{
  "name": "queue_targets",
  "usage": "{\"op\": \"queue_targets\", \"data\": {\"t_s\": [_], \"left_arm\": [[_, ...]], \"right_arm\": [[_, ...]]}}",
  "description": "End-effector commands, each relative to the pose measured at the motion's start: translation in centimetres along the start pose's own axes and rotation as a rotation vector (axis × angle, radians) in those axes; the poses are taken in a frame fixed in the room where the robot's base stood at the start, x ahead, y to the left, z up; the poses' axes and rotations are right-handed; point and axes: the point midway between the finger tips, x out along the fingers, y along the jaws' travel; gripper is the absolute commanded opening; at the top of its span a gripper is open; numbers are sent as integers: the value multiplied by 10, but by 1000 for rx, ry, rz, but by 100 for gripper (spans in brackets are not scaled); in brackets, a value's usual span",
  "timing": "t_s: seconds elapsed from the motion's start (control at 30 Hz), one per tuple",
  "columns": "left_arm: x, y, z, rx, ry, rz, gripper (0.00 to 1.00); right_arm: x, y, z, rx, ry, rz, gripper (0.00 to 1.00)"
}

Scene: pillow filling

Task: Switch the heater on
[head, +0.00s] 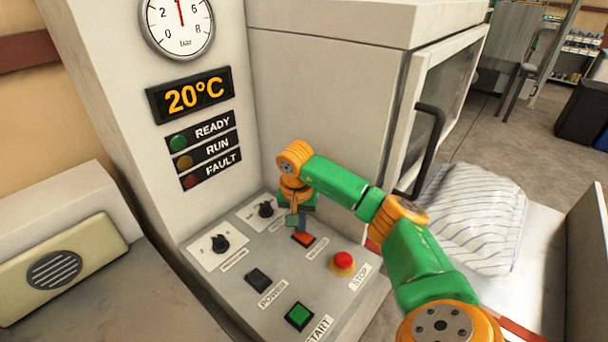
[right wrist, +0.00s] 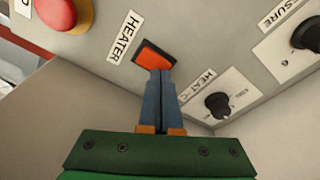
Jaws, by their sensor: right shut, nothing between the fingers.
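The heater switch (head: 303,239) is an orange rocker in a dark frame on the sloped control panel (head: 225,282). In the right wrist view the switch (right wrist: 154,53) sits beside its HEATER label (right wrist: 123,37). My right gripper (head: 299,225) is over the switch, pointing down. In the right wrist view its blue fingers (right wrist: 160,74) are closed together and empty, with their tips at the switch's near edge. I cannot tell whether they touch or press it. The temperature display (head: 195,95) reads 20°C. My left gripper is not in view.
A red STOP button (head: 343,261) is close to the switch. The panel also holds a green START button (head: 299,316), a dark POWER switch (head: 257,279), and two black knobs, including the heat knob (right wrist: 217,105). A striped pillow (head: 470,217) lies at the right.

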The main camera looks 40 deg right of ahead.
Motion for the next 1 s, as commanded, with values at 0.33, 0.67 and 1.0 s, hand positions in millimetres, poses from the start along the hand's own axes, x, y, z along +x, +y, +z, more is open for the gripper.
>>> {"op": "queue_targets", "data": {"t_s": [0.33,0.67,1.0], "left_arm": [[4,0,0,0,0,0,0],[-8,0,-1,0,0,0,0],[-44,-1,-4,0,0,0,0]], "right_arm": [[6,0,1,0,0,1,0],[-6,0,-1,0,0,0,0],[-46,0,-7,-1,0,0,0]]}}
